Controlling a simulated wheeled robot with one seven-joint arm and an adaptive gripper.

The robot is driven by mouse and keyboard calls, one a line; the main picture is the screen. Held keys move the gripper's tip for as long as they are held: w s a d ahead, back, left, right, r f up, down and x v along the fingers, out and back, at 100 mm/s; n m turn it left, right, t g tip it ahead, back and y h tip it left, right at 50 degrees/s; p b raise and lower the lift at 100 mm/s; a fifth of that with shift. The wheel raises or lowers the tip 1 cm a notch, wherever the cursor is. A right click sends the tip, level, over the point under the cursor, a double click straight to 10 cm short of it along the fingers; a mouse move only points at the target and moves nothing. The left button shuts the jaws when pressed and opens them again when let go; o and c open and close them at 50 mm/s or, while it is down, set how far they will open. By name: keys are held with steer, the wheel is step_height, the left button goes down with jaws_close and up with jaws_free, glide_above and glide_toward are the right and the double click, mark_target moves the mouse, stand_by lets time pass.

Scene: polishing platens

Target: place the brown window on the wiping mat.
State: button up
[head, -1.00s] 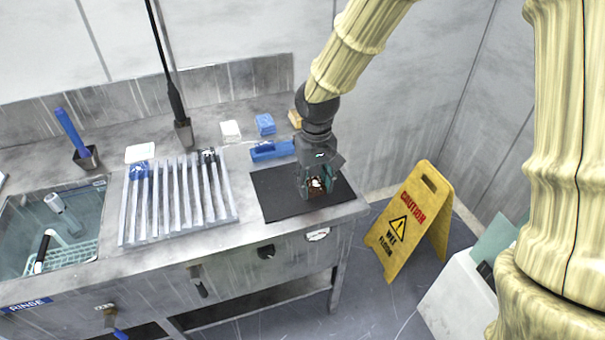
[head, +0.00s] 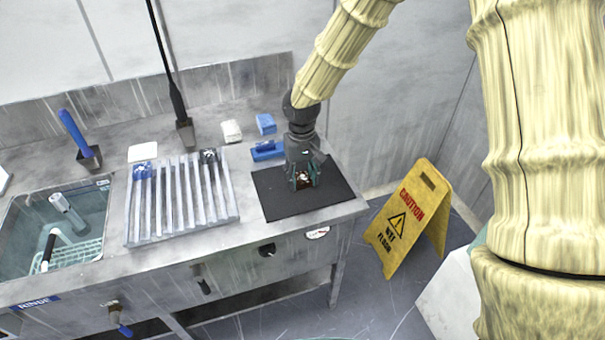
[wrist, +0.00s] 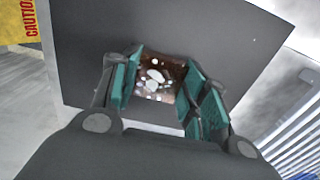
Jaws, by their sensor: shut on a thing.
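The brown window (wrist: 158,76) is a small dark brown square with white spots and patches. It sits between the teal fingers of my gripper (wrist: 160,90) in the wrist view, and my gripper is shut on it. In the head view my gripper (head: 304,180) is over the dark wiping mat (head: 325,195), near its middle, with the brown window (head: 304,176) partly hidden between the fingers. The mat also fills much of the wrist view (wrist: 90,40). I cannot tell whether the window touches the mat.
A slatted rack (head: 182,215) stands left of the mat. A blue block (head: 267,150) lies just behind the mat. A sink (head: 25,232) is at the far left. A yellow caution sign (head: 408,220) stands on the floor at the right. The front and right of the mat are bare.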

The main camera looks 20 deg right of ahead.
mark_target(302, 179)
steer(key=shift+f, duration=0.1)
steer(key=o, duration=1.1)
step_height(302, 179, up, 12)
steer(key=shift+r+b, duration=0.15)
steer(key=shift+b, duration=0.5)
